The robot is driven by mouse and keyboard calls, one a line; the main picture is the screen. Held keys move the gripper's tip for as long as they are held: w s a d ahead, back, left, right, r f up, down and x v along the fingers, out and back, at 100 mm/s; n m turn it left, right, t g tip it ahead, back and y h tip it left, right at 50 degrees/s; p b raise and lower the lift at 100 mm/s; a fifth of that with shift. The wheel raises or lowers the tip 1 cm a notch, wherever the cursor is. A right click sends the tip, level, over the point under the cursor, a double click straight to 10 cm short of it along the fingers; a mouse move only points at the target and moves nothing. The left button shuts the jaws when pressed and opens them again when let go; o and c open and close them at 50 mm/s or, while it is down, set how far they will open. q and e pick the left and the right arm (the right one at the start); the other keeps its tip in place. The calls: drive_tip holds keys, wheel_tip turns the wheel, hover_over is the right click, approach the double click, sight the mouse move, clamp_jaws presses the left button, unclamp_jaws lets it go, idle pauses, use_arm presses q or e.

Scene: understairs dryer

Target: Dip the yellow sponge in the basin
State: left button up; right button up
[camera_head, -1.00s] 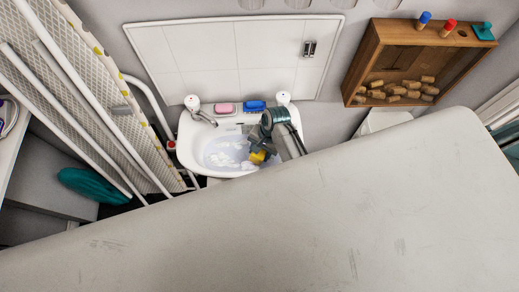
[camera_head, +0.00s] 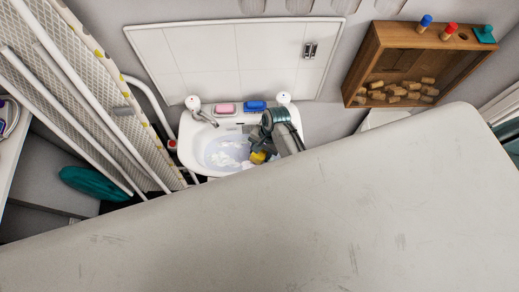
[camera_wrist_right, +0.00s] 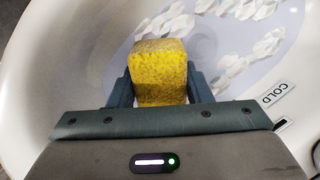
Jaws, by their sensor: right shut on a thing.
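The yellow sponge (camera_head: 258,157) is between the fingers of my right gripper (camera_head: 261,153), which is shut on it. In the right wrist view the sponge (camera_wrist_right: 160,74) stands out past the fingertips (camera_wrist_right: 160,82). The white basin (camera_head: 190,152) holds pale water with white foam patches (camera_head: 225,158). The sponge is over the basin's right part, close to the water; I cannot tell whether it touches. The basin also fills the right wrist view (camera_wrist_right: 50,75). My left gripper is not in view.
A tap (camera_head: 203,116) is at the basin's back left. A pink bar (camera_head: 225,108) and a blue item (camera_head: 255,106) lie on its back ledge. A large pale surface (camera_head: 300,220) covers the front. A wooden box with corks (camera_head: 372,60) hangs at right.

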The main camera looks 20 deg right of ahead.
drive_tip(key=shift+w+r+p, duration=0.2)
drive_tip(key=shift+w+r, duration=0.2)
drive_tip(key=shift+r, duration=0.2)
drive_tip(key=shift+w+r+p, duration=0.15)
drive_tip(key=shift+w+r, duration=0.25)
drive_tip(key=shift+r, duration=0.2)
drive_tip(key=shift+s+r+t+p, duration=0.3)
drive_tip(key=shift+s+r+p, duration=0.1)
drive_tip(key=shift+r, duration=0.4)
drive_tip(key=shift+s+d+r, duration=0.1)
drive_tip(key=shift+d+r, duration=0.1)
drive_tip(key=shift+r, duration=0.3)
drive_tip(key=shift+r+p, duration=0.25)
drive_tip(key=shift+p, duration=0.15)
drive_tip(key=shift+r, duration=0.15)
drive_tip(key=shift+a+r, duration=0.1)
drive_tip(key=shift+r, duration=0.6)
wheel_tip(320, 180, up, 2)
drive_tip(key=shift+r, duration=2.15)
